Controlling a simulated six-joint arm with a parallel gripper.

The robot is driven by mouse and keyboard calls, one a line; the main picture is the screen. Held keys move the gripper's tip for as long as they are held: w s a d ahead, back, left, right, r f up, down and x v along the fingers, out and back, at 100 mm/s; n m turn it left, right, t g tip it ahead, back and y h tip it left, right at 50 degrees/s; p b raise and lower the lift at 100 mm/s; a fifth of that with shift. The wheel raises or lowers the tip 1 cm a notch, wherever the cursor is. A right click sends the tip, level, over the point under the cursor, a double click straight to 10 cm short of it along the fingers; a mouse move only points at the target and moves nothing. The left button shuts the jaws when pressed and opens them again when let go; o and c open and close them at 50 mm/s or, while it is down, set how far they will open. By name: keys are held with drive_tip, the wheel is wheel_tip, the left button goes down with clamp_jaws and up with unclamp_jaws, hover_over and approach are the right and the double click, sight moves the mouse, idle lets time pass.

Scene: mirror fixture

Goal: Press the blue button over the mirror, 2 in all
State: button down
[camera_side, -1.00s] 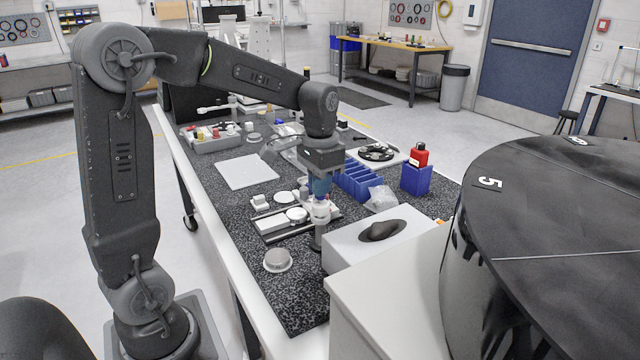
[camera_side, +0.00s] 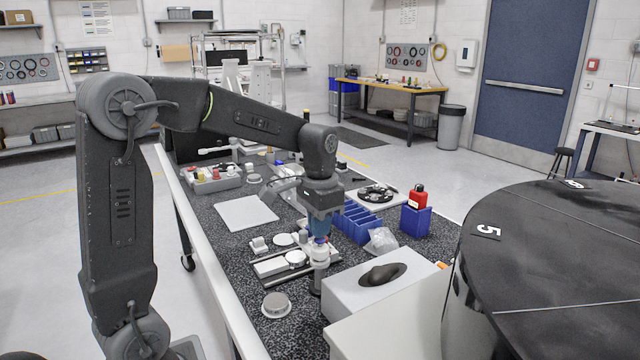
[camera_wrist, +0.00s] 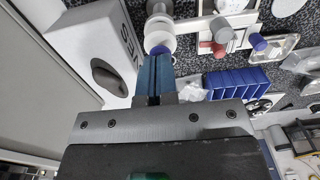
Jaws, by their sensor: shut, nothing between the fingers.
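My gripper (camera_side: 320,236) points straight down over a pale post-like fixture (camera_side: 319,257) near the middle of the dark table. Its blue fingers are shut and empty. The tips look touching or very close; I cannot tell whether the button is pressed. The fingers partly cover it, and the mirror itself cannot be made out clearly.
A white tissue box (camera_side: 350,300) stands close at the right of the fixture. A blue divided bin (camera_side: 360,222) is behind it. A round tin (camera_side: 276,304) lies in front left.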

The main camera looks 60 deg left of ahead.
wheel_tip(320, 180, up, 12)
idle(0.3)
idle(0.7)
drive_tip(key=s+d+f+t, duration=0.2)
drive_tip(key=s+d+f, duration=0.2)
drive_tip(key=s, duration=0.3)
drive_tip(key=s+d+f+t, duration=0.3)
drive_tip(key=s+d+f, duration=0.2)
drive_tip(key=s+d, duration=0.2)
drive_tip(key=shift+s+d+t, duration=0.2)
drive_tip(key=shift+s+t, duration=0.1)
drive_tip(key=shift+s, duration=0.5)
